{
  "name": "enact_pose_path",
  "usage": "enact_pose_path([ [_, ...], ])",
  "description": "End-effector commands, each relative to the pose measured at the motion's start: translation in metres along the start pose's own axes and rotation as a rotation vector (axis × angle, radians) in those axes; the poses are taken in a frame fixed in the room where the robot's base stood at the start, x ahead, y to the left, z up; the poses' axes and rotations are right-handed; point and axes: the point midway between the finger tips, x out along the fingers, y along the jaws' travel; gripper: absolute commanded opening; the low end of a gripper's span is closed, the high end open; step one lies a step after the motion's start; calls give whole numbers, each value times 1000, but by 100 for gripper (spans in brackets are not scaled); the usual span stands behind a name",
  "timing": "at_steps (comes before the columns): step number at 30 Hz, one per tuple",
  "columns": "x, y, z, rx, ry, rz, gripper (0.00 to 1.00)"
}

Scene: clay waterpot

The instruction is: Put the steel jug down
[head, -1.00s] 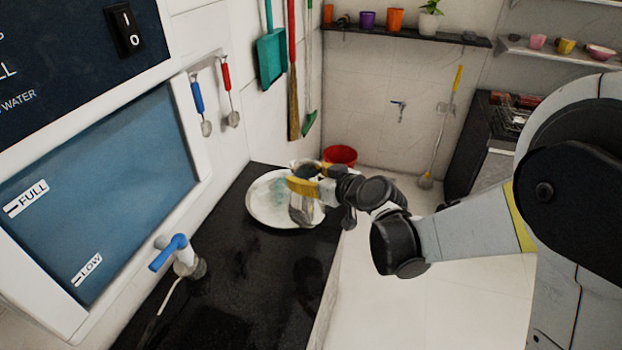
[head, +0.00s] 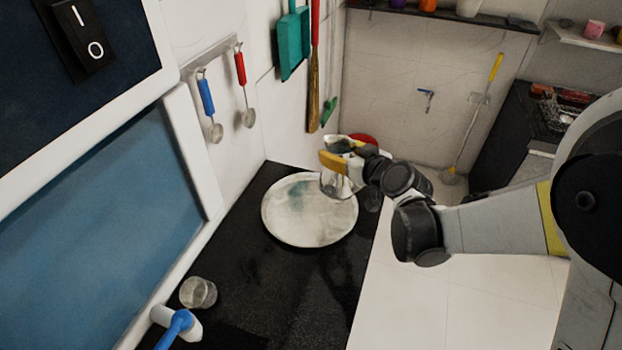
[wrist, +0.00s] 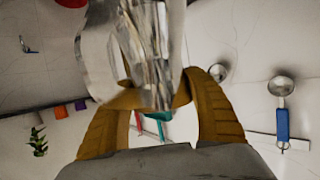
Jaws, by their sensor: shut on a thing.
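The shiny steel jug (head: 337,184) is held in my gripper (head: 334,162) at the far right edge of the round pale tray (head: 287,232). The yellow fingers are shut on the jug's upper part. The jug overlaps the tray's rim in the head view; I cannot tell whether its base touches anything. In the wrist view the jug (wrist: 140,45) fills the upper middle, between the fingers (wrist: 155,100). Its base is out of sight there. The rest of the tray's top looks empty, with a greenish patch.
The tray lies on a black counter (head: 300,290). A clear glass (head: 198,292) stands near the blue-handled tap (head: 178,325) at the front left. The wall with hanging ladles (head: 213,115) borders the left side. A red bucket (head: 365,139) is behind the jug.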

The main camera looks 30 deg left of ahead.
Motion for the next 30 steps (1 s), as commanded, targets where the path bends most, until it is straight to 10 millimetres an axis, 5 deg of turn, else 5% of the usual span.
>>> enact_pose_path([
  [12,62,-56,24,-2,1,-1,20],
  [17,67,-60,29,0,1,1,20],
  [24,80,-59,61,0,1,1,20],
  [30,80,-59,61,0,1,1,20],
])
